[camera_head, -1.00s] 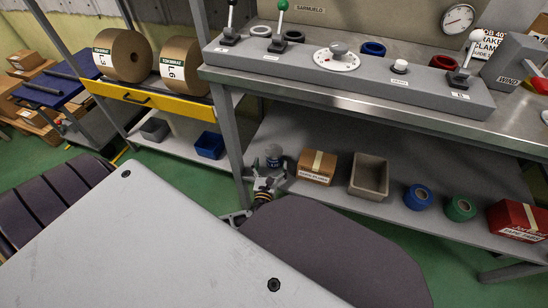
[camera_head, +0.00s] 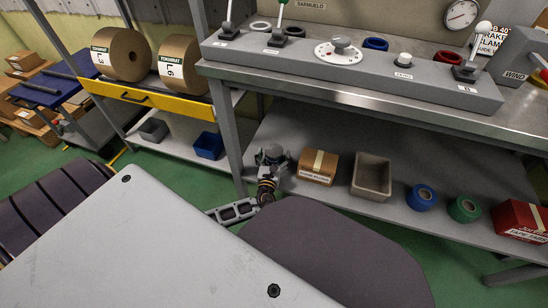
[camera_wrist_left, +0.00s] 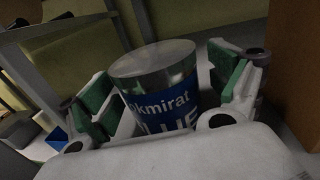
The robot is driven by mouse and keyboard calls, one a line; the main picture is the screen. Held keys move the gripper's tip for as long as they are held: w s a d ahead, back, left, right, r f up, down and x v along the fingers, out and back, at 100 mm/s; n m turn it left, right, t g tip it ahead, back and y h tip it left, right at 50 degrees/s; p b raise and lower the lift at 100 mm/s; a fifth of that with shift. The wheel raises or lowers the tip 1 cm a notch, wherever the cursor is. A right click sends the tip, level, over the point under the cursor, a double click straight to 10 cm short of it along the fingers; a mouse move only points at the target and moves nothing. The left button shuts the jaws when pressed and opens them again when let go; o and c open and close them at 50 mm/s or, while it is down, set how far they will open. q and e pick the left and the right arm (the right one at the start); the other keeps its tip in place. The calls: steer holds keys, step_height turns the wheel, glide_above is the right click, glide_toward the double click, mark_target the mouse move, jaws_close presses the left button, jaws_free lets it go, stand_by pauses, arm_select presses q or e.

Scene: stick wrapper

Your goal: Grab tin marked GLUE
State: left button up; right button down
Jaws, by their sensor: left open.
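The glue tin (camera_wrist_left: 160,88) has a bare metal top and a blue label with white letters, partly cut off, reading "okmirat" and "LUE". In the left wrist view it stands between the green-padded fingers of my left gripper (camera_wrist_left: 165,95). The fingers are open, with a gap visible on the right side of the tin. In the head view my left gripper (camera_head: 271,160) reaches onto the lower shelf (camera_head: 330,190) and mostly hides the tin there. My right gripper is not in view.
A cardboard box (camera_head: 318,167) stands just right of the left gripper on the shelf. Further right are a beige bin (camera_head: 372,177), a blue roll (camera_head: 421,197), a green roll (camera_head: 464,209) and a red box (camera_head: 520,220). A table leg (camera_head: 231,140) rises close on the left.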

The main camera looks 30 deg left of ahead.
arm_select(q)
steer(key=c, duration=1.4)
steer(key=shift+o, duration=0.2)
steer(key=shift+r, duration=0.25)
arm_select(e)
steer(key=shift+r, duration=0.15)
